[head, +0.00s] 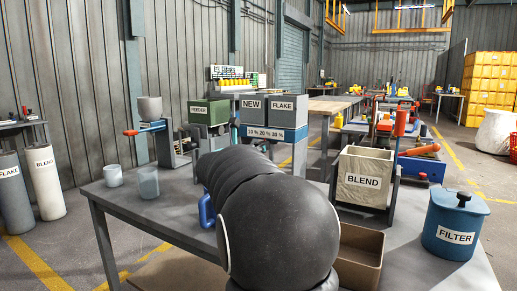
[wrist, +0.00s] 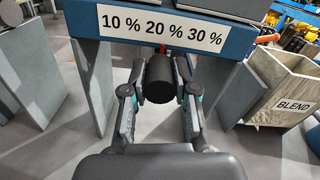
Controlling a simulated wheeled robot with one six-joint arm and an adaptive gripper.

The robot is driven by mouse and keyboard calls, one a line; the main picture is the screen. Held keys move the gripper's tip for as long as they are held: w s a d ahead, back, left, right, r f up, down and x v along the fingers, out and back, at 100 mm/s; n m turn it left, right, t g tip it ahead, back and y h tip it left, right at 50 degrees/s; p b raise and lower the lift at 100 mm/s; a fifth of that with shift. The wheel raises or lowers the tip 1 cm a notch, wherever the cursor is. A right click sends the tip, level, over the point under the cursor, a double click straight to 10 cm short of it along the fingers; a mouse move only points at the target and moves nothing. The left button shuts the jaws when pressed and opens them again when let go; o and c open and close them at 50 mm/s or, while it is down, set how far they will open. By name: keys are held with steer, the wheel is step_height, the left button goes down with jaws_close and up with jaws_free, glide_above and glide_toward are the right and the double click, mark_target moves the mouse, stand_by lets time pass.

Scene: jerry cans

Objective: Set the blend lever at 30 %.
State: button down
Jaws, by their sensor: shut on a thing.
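The blend lever's black knob (wrist: 160,82) is between the fingers of my gripper (wrist: 160,76) in the wrist view. The fingers are shut on it from both sides. A small red part shows just above the knob, under the 20 % mark. The white scale strip (wrist: 163,28) reads 10 %, 20 %, 30 % from left to right on a blue bar. The strip also shows in the head view (head: 270,133), below the NEW bin (head: 251,108) and FLAKE bin (head: 288,109). There my arm hides the lever and gripper.
The BLEND sack (head: 364,178) stands in a frame to the right; it also shows in the wrist view (wrist: 288,92). A blue FILTER canister (head: 455,225) and brown open box (head: 361,247) are on the grey table (head: 130,205). Grey supports flank the gripper.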

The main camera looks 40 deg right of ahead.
steer(key=s, duration=0.1)
steer(key=s+d+b, duration=0.1)
steer(key=s, duration=0.1)
steer(key=s+d, duration=0.1)
steer(key=shift+s, duration=0.15)
steer(key=c, duration=0.9)
jaws_free()
steer(key=shift+s, duration=0.15)
steer(key=shift+a, duration=0.1)
steer(key=v, duration=1.2)
